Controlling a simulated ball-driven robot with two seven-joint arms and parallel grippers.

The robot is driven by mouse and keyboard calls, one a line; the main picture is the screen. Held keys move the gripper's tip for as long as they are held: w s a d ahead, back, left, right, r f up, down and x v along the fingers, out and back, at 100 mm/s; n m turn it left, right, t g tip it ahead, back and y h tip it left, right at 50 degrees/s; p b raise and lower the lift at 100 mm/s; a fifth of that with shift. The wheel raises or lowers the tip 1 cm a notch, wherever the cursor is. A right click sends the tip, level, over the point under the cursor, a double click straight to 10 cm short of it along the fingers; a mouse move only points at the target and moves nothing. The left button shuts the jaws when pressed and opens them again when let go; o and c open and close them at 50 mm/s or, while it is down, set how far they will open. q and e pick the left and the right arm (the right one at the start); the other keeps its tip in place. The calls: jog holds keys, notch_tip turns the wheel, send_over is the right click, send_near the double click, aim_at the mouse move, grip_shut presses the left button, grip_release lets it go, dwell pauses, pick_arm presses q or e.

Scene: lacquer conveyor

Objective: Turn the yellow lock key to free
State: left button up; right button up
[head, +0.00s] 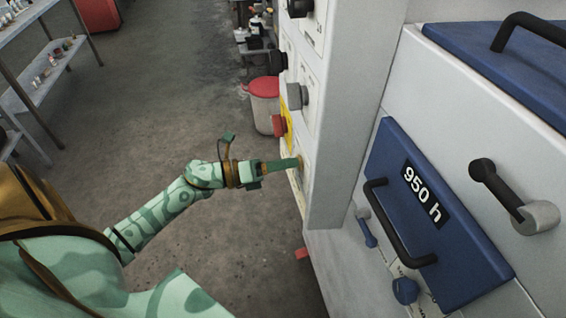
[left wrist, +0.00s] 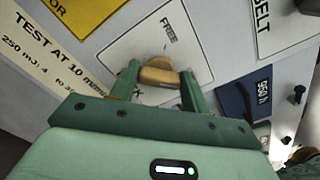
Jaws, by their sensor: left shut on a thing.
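The yellow lock key (left wrist: 160,73) sits on a white plate (left wrist: 185,42) on the upright panel. In the left wrist view the word FREE shows on the plate above the key, and a second word below is mostly hidden by my gripper. My left gripper (left wrist: 160,80) is shut on the key, one finger on each side. In the head view my left gripper (head: 294,164) reaches the panel's edge, and only a bit of the key (head: 301,160) shows. I cannot tell exactly which way the key points. My right gripper is not in view.
Above the key on the panel are a red knob (head: 279,126) on a yellow plate and a grey knob (head: 298,96). Open floor (head: 130,110) lies left.

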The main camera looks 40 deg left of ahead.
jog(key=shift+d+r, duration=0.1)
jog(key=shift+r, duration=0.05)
pick_arm(q)
jog(key=n+p, duration=0.8)
jog(key=n, duration=0.7)
jog(key=shift+f, duration=0.2)
jog(key=shift+o, duration=0.2)
jog(key=n+p, duration=0.1)
jog(key=n, duration=0.3)
jog(key=shift+f+n+p, duration=0.2)
jog(key=shift+n+p, duration=0.15)
jog(key=shift+n, duration=0.05)
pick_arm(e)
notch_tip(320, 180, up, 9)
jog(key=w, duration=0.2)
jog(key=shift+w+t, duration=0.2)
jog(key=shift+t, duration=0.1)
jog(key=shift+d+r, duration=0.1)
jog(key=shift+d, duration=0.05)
pick_arm(q)
jog(key=o, duration=1)
jog(key=shift+c, duration=0.2)
